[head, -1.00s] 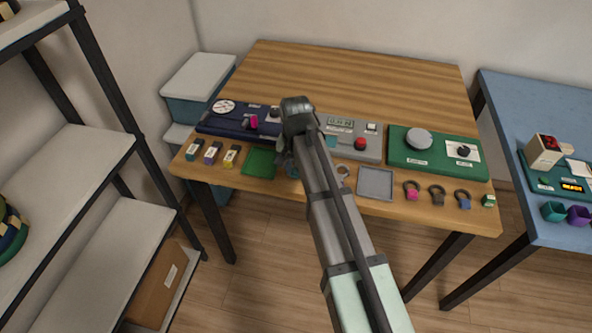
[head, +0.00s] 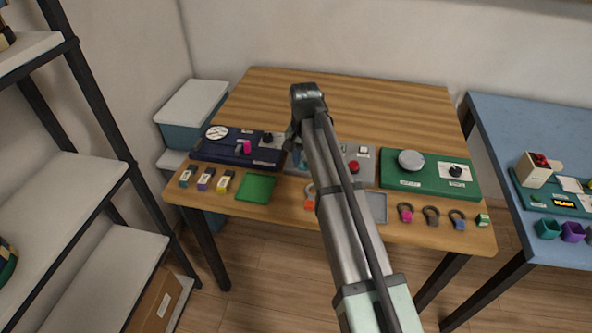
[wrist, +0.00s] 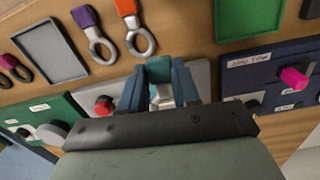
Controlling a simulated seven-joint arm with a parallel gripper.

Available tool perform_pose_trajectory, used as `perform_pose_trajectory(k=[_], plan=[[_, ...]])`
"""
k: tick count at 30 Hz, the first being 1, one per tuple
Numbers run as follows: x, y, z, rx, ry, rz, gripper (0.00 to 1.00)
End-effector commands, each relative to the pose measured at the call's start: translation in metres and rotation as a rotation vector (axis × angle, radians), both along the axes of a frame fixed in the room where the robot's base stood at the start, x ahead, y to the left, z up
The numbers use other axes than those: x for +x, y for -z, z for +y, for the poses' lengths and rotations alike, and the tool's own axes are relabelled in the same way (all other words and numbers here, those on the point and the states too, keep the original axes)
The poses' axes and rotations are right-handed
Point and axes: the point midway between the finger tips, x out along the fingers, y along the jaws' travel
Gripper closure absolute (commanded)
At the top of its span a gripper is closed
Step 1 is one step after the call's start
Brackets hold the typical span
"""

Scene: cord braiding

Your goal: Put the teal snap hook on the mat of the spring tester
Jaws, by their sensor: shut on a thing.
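My gripper (wrist: 160,92) is shut on the teal snap hook (wrist: 159,70), between its blue fingers in the wrist view. Its teal end and a grey metal part show; the rest is hidden. In the head view my gripper (head: 297,150) is over the front of the grey tester unit (head: 361,152), and my arm hides part of that unit. A green mat (head: 255,187) lies before the navy unit (head: 238,146). A grey mat with a raised rim (head: 377,208) lies right of my arm. I cannot read which unit is the spring tester.
An orange snap hook (wrist: 138,38) and a purple one (wrist: 91,32) lie between the mats. More hooks, one pink (head: 405,213), lie at the front right. A green unit (head: 430,177) stands on the right. The back of the table (head: 370,105) is clear.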

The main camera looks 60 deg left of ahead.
Motion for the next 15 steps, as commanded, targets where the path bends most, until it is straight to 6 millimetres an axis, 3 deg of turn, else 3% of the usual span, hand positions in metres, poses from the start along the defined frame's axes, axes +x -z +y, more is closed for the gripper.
perform_pose_trajectory(k=[2, 15], plan=[[0.014, 0.001, 0.018, -0.003, 0.062, -0.001, 0.99], [0.035, 0.002, 0.057, 0.002, 0.556, -0.015, 0.99]])
